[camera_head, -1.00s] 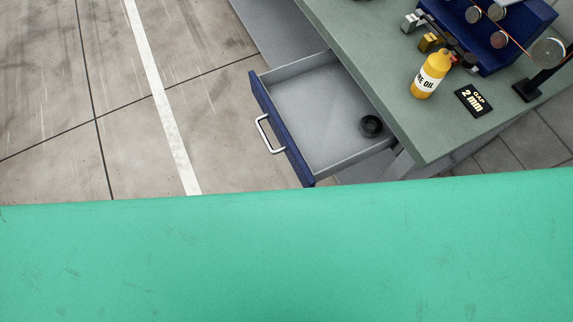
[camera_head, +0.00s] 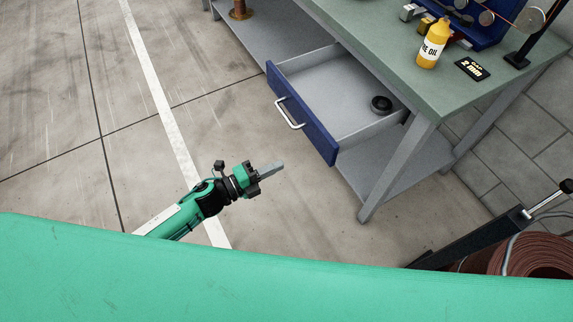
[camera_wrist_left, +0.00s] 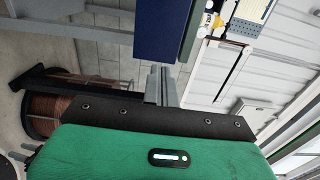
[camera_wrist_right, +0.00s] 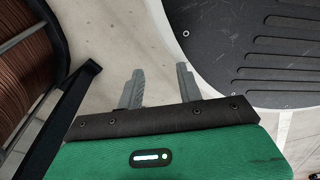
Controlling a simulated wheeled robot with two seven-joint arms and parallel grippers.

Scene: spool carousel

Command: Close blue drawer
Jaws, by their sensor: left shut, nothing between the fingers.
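A copper-coloured wire spool (camera_head: 530,257) with a dark frame is at the lower right. The floor (camera_head: 90,110) left of the drawer is clear.

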